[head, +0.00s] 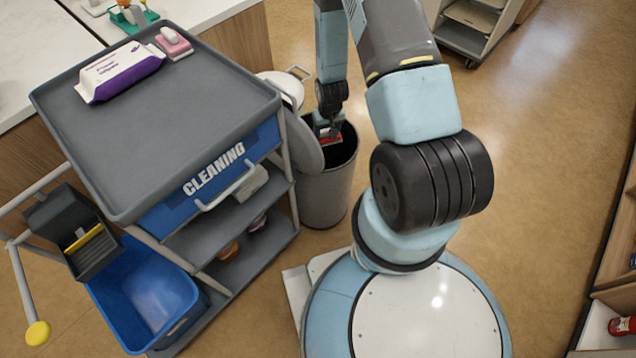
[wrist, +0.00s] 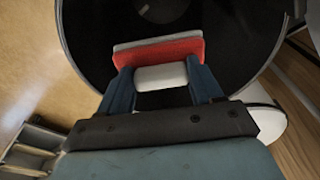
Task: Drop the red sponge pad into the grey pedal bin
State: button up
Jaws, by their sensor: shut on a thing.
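The grey pedal bin (head: 325,195) stands on the floor to the right of the cleaning cart, with its lid (head: 303,143) raised on the left side. My gripper (head: 329,130) points down at the bin's open mouth. It is shut on the red sponge pad (head: 331,139), which shows at the dark opening. In the wrist view the red sponge pad (wrist: 158,53) has a white grip part between my two fingers (wrist: 161,80) and a grey layer on its far edge. The bin's dark opening (wrist: 225,45) lies behind and around it.
The cleaning cart (head: 150,150) holds a wipes pack (head: 118,72) and a pink pad with a white grip (head: 174,42) on top. A blue tub (head: 145,295) is on its lower left. A white bin (head: 285,88) stands behind the pedal bin.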

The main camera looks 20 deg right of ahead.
jog(key=o, duration=1.2)
jog(key=shift+s+r, duration=0.25)
jog(key=shift+r, duration=2)
jog(key=shift+s+r, duration=0.3)
jog(key=shift+r, duration=2)
jog(key=shift+s+r, duration=0.25)
jog(key=shift+r, duration=2)
